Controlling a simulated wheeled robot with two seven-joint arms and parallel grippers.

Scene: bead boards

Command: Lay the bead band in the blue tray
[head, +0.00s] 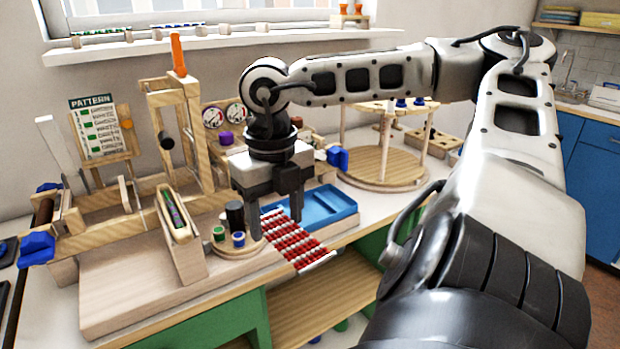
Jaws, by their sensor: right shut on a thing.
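The bead band (298,247), red and white rows with a pale end strip, is at my right gripper (276,228). The gripper points down and is shut on the band near its far end. The band slopes toward the viewer and its near end reaches past the table's front edge. The blue tray (345,205) lies on the table just right of and behind the band. Its left part is hidden by the gripper, and the part that shows is empty. My left gripper is not in view.
A round wooden dish with small spools (238,240) stands close left of the gripper. A wooden loom-like frame (190,130) and a pattern card (95,125) stand at left. A round wooden stand (385,168) is behind the tray. A windowsill runs behind.

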